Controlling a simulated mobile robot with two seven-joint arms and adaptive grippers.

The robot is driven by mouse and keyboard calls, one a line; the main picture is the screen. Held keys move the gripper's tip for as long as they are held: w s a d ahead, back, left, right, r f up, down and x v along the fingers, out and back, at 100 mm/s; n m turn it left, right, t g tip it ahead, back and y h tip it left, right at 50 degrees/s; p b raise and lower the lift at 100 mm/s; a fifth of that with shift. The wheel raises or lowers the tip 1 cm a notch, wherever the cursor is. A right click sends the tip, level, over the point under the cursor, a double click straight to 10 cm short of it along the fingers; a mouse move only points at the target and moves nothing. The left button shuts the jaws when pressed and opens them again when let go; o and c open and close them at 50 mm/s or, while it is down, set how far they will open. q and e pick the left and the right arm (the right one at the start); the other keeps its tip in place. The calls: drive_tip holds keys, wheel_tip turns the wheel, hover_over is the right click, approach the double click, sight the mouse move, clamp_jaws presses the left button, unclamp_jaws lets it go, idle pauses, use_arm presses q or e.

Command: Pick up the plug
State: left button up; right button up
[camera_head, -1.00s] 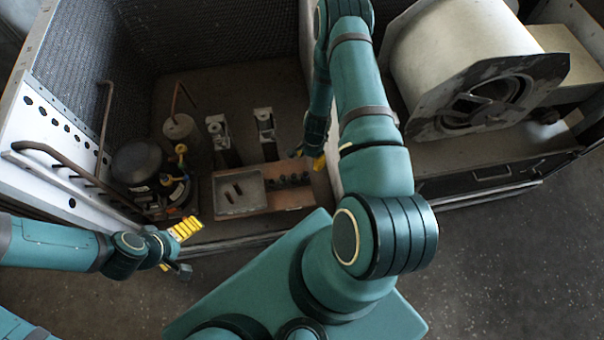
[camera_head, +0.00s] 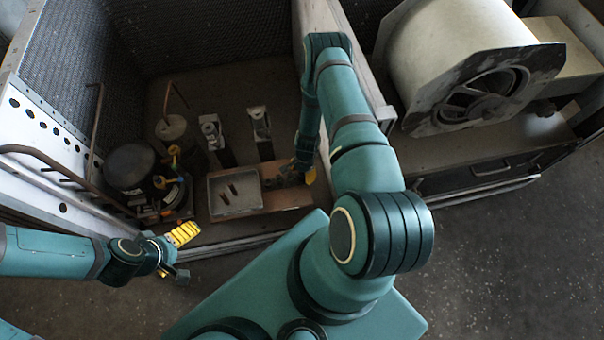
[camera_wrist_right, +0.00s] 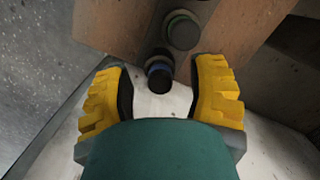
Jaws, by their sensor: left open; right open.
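Several dark round plugs stand on a brown board (camera_head: 290,197). In the right wrist view, a black plug with a blue band (camera_wrist_right: 159,76) is between the fingertips of my right gripper (camera_wrist_right: 162,66). The gripper is open, with a yellow finger on either side and no clear contact. A second black plug with a green band (camera_wrist_right: 182,31) stands just beyond. In the head view my right gripper (camera_head: 306,174) is at the board's right end and partly hides the plugs. My left gripper (camera_head: 180,254) is open and empty at the front left, away from the board.
A grey tray (camera_head: 232,209) with two small pegs sits on the board's left side. A dark compressor (camera_head: 132,166) with pipes stands left. Two upright brackets (camera_head: 260,125) stand behind the board. The housing's dividing wall (camera_head: 345,60) is close to my right arm.

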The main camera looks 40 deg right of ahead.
clamp_jaws()
drive_tip(key=shift+r, duration=0.15)
